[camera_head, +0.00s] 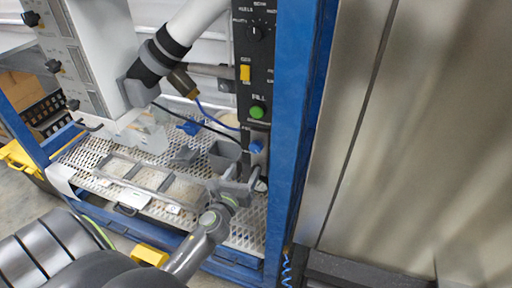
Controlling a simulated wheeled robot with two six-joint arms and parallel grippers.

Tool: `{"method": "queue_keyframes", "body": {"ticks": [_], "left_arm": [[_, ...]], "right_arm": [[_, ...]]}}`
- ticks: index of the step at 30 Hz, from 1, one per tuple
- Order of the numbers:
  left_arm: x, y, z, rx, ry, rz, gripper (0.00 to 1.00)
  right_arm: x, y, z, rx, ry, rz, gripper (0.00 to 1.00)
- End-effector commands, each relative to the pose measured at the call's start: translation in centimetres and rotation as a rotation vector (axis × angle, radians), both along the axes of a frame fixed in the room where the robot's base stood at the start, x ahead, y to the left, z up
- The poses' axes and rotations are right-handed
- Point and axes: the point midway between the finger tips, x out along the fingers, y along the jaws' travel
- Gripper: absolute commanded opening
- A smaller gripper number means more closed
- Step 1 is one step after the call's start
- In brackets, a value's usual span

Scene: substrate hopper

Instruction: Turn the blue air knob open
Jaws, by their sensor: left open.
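The blue air knob (256,147) is small and sits low on the black control panel (256,82), below the green button. My left gripper (243,168) comes up from the bottom of the picture and is open, with nothing seen between its fingers. Its fingertips are just below and beside the blue knob. I cannot tell whether they touch it. The knob's exact turn angle is too small to read. My right gripper is not in view.
A blue frame post (291,130) stands close to the right of the panel, with a large metal wall (410,130) beyond. A perforated metal shelf (240,228) lies below, bearing a grey divided tray (148,191). A white pipe (190,25) and a blue hose (215,117) run left of the panel.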

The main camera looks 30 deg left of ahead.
Motion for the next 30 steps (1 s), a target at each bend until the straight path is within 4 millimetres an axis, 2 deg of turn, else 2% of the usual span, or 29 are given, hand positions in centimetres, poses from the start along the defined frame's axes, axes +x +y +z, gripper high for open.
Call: {"method": "queue_keyframes", "body": {"ticks": [1,9,15,21,30], "left_arm": [[1.2,0.3,0.1,0.002,-0.002,-0.002,0.63],[6.4,1.6,0.0,-0.001,-0.001,0.000,0.63],[9.5,2.3,-0.1,-0.002,0.000,0.000,0.63],[10.9,2.7,-0.1,-0.002,0.001,0.001,0.63],[11.2,2.7,0.0,-0.002,0.001,0.001,0.63]], "right_arm": [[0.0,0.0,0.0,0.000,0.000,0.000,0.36],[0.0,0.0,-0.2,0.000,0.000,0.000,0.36],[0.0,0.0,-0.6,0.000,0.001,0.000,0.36],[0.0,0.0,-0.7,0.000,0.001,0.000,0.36],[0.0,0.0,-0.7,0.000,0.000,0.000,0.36]]}}
